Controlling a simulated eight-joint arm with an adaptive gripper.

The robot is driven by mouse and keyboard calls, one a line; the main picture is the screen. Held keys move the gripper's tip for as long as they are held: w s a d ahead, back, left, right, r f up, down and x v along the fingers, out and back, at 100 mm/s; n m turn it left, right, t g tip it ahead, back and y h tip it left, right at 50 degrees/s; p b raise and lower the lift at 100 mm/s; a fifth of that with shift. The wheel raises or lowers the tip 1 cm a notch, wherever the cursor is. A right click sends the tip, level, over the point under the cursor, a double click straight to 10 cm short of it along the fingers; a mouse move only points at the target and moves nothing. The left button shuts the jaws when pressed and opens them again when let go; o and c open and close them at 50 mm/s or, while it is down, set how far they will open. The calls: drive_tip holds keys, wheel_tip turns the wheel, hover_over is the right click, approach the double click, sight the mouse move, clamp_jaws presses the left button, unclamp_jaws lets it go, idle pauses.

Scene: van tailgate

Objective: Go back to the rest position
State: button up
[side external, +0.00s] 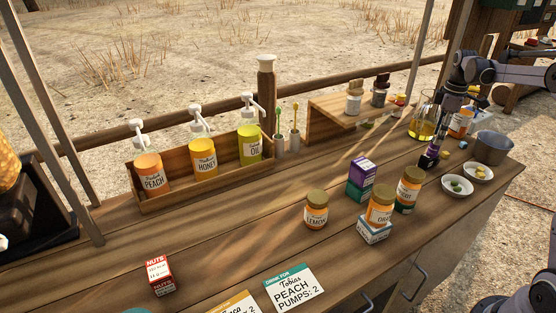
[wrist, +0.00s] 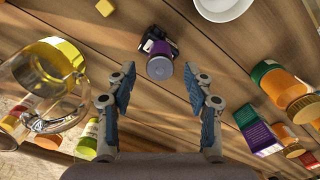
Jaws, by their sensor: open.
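My gripper (side external: 446,118) hangs from the arm at the right of the counter in the side view, pointing down. In the wrist view my gripper (wrist: 160,88) has its two fingers spread wide with nothing between them. A small dark item with a purple round top (wrist: 159,66) lies ahead of the fingertips in the wrist view. It also shows as a purple-and-dark item (side external: 431,154) on the counter just below my gripper. I cannot tell the exact gap between them.
A glass jug of yellow liquid (side external: 421,122) stands close to the left of my gripper. A metal pot (side external: 492,148) and two white bowls (side external: 456,192) are to the right. Jars, boxes (side external: 361,172) and a wooden shelf (side external: 335,106) stand further left. The front-left counter is partly clear.

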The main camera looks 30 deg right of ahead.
sight(435, 146)
wheel_tip(435, 146, down, 5)
drive_tip(key=shift+f, duration=0.15)
drive_tip(key=shift+r, duration=0.75)
